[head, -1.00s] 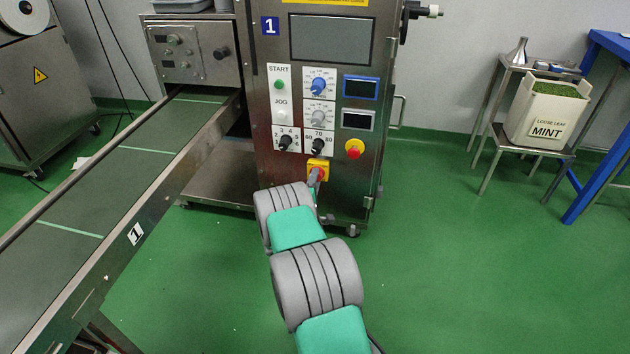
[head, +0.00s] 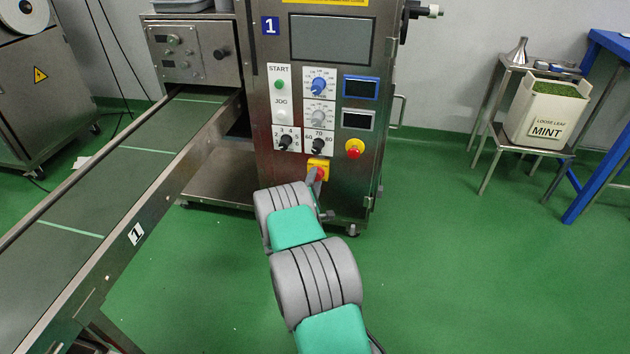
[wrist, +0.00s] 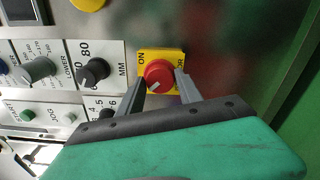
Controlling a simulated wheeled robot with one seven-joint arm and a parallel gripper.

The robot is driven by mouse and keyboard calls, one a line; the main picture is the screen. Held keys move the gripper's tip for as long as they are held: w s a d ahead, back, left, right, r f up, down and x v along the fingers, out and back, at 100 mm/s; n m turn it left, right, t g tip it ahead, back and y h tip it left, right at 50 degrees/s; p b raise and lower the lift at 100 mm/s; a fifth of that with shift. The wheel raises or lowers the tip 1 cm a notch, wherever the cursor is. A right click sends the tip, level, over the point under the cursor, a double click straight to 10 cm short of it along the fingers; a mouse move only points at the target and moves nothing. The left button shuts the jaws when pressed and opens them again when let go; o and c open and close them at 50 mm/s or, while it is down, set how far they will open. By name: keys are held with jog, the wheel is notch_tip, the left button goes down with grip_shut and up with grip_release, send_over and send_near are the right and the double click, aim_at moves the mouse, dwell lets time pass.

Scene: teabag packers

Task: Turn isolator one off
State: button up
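The isolator is a red round knob (wrist: 158,74) with a white mark, on a yellow plate (wrist: 146,55) lettered "ON". In the head view the red knob (head: 318,173) sits low on the front of the machine marked 1, partly behind my gripper. In the wrist view my gripper (wrist: 160,84) has its two grey fingers parted, one on each side of the knob. The fingertips are close to the knob's sides; no clear grip on it shows. The white mark points to the lower left in the wrist view. Part of the plate's lettering is hidden by a finger.
Above the isolator are a red stop button (head: 354,149) on yellow and several dials (head: 318,146). A conveyor (head: 120,165) runs along the left. A stand with a mint tub (head: 545,115) is at the right. The green floor between is clear.

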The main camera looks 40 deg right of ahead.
jog(key=o, duration=0.3)
jog(key=shift+o, duration=0.2)
jog(key=p+v, duration=0.2)
jog(key=v, duration=0.6)
